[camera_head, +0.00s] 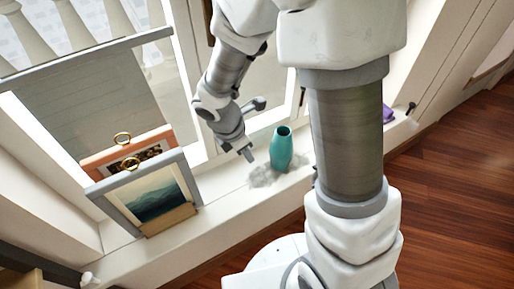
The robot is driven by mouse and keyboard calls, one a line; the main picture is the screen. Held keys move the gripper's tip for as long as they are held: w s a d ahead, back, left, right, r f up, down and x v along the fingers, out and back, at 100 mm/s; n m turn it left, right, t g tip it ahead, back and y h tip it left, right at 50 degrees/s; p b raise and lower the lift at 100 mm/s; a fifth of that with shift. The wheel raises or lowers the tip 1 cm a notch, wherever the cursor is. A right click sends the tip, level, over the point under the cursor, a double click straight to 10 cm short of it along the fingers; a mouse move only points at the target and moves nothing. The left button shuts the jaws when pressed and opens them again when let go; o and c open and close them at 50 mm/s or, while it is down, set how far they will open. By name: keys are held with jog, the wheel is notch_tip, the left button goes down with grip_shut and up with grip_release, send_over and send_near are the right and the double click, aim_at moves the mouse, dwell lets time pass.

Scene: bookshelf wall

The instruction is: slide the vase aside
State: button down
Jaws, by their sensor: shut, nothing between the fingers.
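A teal vase (281,149) stands upright on a white ledge (225,205) under the window, near the middle of the head view. A grey smudge-like patch lies on the ledge around its base. My gripper (248,156) is shut and empty, just left of the vase, pointing down toward the ledge. A small gap seems to show between the fingertips and the vase; whether they touch is hard to tell.
Framed pictures (150,199) with gold rings lean on the ledge at left. A purple object (388,114) sits at right, partly behind my arm. Bare ledge lies between the frames and the vase. Wooden floor (455,165) is at right.

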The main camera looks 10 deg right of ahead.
aim_at(261, 175)
jog(key=b+x, duration=0.5)
jog(key=x, duration=0.5)
jog(key=shift+d, duration=0.1)
jog(key=shift+w+d+r, duration=0.15)
jog(key=shift+w+d, duration=0.05)
jog(key=shift+d, duration=0.4)
jog(key=shift+w+d+r, duration=0.15)
jog(key=shift+w+d, duration=0.05)
jog(key=shift+d, duration=0.35)
jog(key=shift+w+d, duration=0.2)
jog(key=shift+d, duration=0.35)
jog(key=shift+d, duration=0.1)
jog(key=w+d+p, duration=0.2)
jog(key=d+p, duration=0.2)
jog(key=d, duration=0.4)
jog(key=w+d+p, duration=0.3)
jog(key=d+p, duration=0.2)
jog(key=d, duration=0.4)
jog(key=w+d+p, duration=0.3)
jog(key=d+p, duration=0.2)
jog(key=d, duration=0.3)
jog(key=shift+w+d+r, duration=0.1)
jog(key=shift+d+r, duration=0.05)
jog(key=shift+r, duration=0.05)
jog(key=shift+w+d+f, duration=0.15)
jog(key=shift+d, duration=0.15)
